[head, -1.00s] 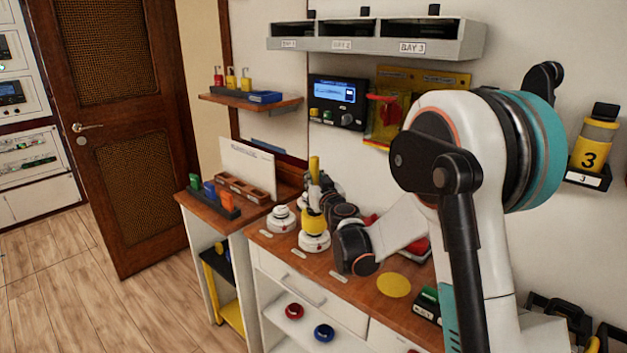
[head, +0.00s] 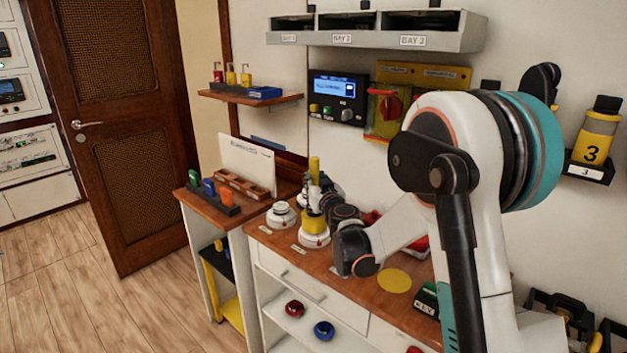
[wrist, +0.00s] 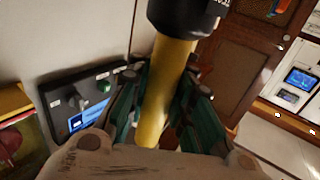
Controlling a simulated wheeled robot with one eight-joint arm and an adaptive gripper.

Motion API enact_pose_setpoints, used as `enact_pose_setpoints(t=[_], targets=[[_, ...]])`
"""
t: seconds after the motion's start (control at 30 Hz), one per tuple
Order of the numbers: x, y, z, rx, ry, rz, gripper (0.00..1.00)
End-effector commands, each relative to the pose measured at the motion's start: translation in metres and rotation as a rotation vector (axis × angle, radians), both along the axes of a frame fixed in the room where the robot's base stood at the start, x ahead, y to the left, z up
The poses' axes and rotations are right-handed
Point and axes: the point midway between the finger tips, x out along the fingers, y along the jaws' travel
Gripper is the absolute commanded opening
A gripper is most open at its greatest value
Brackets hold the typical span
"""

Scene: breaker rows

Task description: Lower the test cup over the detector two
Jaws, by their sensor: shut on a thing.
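The test cup is a yellow pole with a black end, seen close in the wrist view (wrist: 160,95). In the head view its yellow upper end (head: 314,164) stands upright above my gripper (head: 318,194). My gripper is shut on the pole, with fingers on both sides of it in the wrist view (wrist: 158,100). Below the gripper, a yellow part (head: 312,226) is right over a white round detector (head: 315,241), second from the left. Whether they touch is not clear. Another white detector (head: 281,215) stands to its left. My arm hides the bench to the right.
The wooden bench (head: 345,285) has a yellow disc (head: 394,281) to the right. A wall panel with a screen (head: 337,96) and a yellow box with a red knob (head: 386,112) are behind. A side bench (head: 190,197) with coloured items stands left.

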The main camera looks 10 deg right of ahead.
Motion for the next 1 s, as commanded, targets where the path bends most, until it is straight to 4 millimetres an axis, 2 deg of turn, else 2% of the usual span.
enact_pose_setpoints(t=[0.47, 0.5, 0.6, 0.63, 1.0], targets=[[0.0000, 0.0000, -0.0112, 0.000, 0.000, 0.000, 0.00], [0.0000, 0.0000, -0.0110, 0.000, 0.000, 0.000, 0.19], [0.0000, 0.0000, -0.0104, 0.000, 0.000, 0.000, 0.42], [0.0000, 0.0000, -0.0104, 0.000, 0.000, 0.000, 0.44], [-0.0024, -0.0003, -0.0107, 0.000, 0.000, 0.000, 0.44]])
